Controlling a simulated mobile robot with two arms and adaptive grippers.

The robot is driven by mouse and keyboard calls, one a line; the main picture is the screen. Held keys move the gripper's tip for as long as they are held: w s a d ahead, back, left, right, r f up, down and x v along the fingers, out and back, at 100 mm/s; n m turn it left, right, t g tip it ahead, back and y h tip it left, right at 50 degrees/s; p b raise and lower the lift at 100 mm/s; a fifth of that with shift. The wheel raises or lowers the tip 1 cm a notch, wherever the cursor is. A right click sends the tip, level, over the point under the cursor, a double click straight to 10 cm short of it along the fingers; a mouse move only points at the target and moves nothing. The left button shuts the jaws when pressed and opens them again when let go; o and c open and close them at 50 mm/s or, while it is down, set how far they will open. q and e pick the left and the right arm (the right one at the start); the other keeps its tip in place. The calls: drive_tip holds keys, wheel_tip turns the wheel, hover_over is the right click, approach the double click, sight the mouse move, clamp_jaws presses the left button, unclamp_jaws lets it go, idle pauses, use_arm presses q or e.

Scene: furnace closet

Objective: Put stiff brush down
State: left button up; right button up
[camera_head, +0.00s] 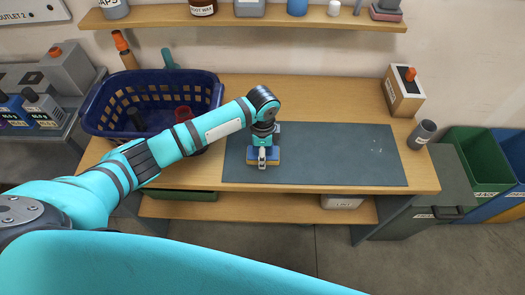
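My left gripper (262,158) points down over the front left part of a dark grey mat (340,155) on the wooden workbench. It appears closed around a small block-shaped brush (274,154) with a blue top and a yellowish lower part. The brush sits low at the mat; I cannot tell whether it touches it. The gripper and wrist hide much of the brush. My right gripper is not in view.
A dark blue basket (95,112) with several items stands left on the bench. A wooden box (403,91) and a grey cup (422,134) stand right. A shelf (300,17) runs above, and bins (470,165) are at right. The mat's right part is clear.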

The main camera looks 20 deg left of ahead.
use_arm(q)
drive_tip(key=shift+o, duration=1.1)
wheel_tip(320, 180, up, 12)
drive_tip(key=shift+r+b, duration=0.2)
drive_tip(key=shift+b, duration=0.6)
drive_tip(key=shift+s+f, duration=0.1)
